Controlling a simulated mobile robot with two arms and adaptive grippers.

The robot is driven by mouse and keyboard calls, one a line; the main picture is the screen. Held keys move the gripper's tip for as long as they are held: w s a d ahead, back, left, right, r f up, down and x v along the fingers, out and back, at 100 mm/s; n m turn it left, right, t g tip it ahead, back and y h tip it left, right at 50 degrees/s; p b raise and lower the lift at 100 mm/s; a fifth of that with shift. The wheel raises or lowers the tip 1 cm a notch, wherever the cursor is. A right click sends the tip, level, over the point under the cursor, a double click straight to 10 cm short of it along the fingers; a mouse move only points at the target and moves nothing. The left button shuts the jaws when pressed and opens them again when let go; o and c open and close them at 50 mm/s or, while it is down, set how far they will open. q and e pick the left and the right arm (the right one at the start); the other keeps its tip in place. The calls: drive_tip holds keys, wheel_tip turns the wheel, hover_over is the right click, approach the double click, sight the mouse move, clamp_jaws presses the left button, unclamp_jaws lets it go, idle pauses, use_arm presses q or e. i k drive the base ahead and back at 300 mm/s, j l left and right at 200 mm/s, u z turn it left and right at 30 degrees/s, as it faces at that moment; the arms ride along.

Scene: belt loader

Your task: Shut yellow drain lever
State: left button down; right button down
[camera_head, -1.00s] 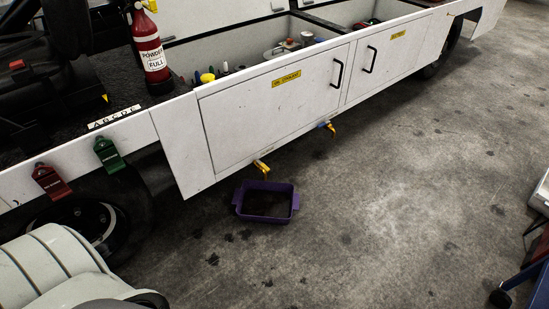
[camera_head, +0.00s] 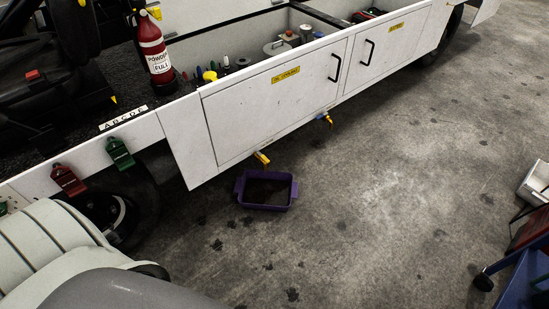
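Two small yellow levers hang below the lower edge of the white vehicle side. The nearer yellow lever (camera_head: 261,158) sits just above a purple tray (camera_head: 240,190) on the floor. Neither gripper shows in the head view; only part of my own arm is at the lower left.
The white loader side (camera_head: 290,105) has two doors with black handles. A red fire extinguisher (camera_head: 154,52) stands on the deck. A blue cart (camera_head: 525,280) stands at lower right. The middle floor is clear.

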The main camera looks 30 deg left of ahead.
sight(262, 156)
drive_tip(key=i+l+u, duration=0.1)
drive_tip(key=u, duration=0.25)
drive_tip(key=i+l+u, duration=0.15)
drive_tip(key=u, duration=0.25)
drive_tip(key=i+l+u, duration=0.1)
drive_tip(key=i+l, duration=0.25)
drive_tip(key=l, duration=0.3)
drive_tip(key=i+l+u, duration=0.15)
drive_tip(key=i+l, duration=0.25)
drive_tip(key=l, duration=0.25)
drive_tip(key=i+l+u, duration=0.15)
drive_tip(key=l, duration=0.2)
drive_tip(key=i+l+u, duration=0.1)
drive_tip(key=l, duration=0.25)
drive_tip(key=i+l, duration=0.15)
drive_tip(key=l, duration=0.2)
drive_tip(key=i+l, duration=0.2)
drive_tip(key=l, duration=0.15)
